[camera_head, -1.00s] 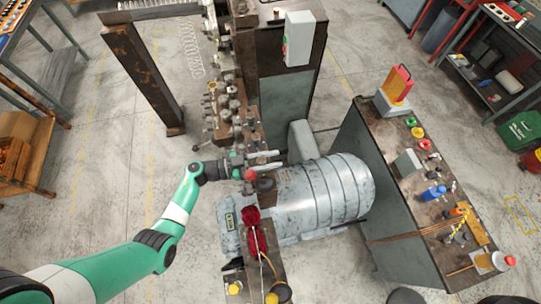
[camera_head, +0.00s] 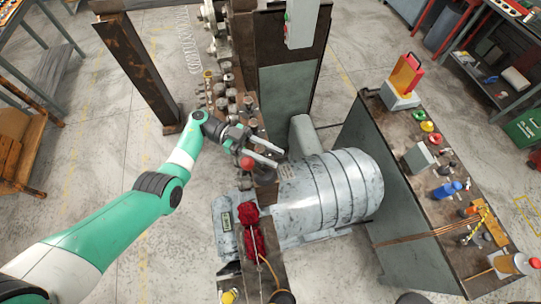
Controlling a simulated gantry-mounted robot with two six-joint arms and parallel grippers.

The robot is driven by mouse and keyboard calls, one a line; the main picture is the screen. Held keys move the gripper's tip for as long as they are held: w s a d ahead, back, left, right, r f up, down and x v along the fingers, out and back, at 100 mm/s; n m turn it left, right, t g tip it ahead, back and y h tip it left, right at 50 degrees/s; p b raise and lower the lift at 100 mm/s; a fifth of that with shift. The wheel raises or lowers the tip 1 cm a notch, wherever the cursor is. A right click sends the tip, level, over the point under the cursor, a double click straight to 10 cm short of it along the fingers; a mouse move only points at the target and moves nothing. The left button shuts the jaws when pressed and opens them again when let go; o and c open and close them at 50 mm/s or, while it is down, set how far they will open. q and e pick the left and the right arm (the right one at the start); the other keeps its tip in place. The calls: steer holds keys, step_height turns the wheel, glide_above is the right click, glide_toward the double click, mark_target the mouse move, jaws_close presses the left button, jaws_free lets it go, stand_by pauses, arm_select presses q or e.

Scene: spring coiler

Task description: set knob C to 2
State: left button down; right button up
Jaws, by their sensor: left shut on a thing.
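My left gripper (camera_head: 279,158) reaches in from the left over the rusty spring coiler (camera_head: 225,95), beside the grey motor. Its two pale fingers point right and slightly down. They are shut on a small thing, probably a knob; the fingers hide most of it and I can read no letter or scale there. A red ball (camera_head: 247,162) sits beside the lower finger. No mark tells which knob is C. My right gripper is not in view.
The large grey motor (camera_head: 335,190) stands just right of the gripper. A red bundle (camera_head: 250,225) lies below it. A bench (camera_head: 405,215) at right carries tools, a blue item and a small grey box. A rusty post (camera_head: 140,75) stands at left. Open floor lies between.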

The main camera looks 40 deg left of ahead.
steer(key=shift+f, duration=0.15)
arm_select(q)
steer(key=c, duration=0.5)
jaws_free()
steer(key=shift+a, duration=0.1)
